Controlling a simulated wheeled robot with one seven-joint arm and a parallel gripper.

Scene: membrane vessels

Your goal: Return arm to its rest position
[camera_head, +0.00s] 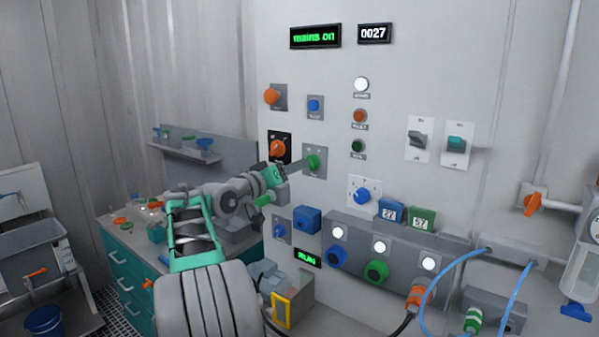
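My arm reaches up from the bottom of the head view, with grey links and green-teal parts. Its end, my gripper (296,165), is raised in front of the white control panel (440,60). The fingertips are beside the green knob (314,162) on a grey plate and overlap its left side in the picture. I cannot tell whether they touch it. The fingers are small and seen nearly edge-on, so their opening does not show. No held object is visible.
An orange knob (278,148) sits just left of the fingertips, and a blue knob (362,196) lower right. A grey ledge (345,222) with lit buttons juts out below. A teal drawer cabinet (130,275) with small items stands left of my arm. Blue hoses (516,300) hang at right.

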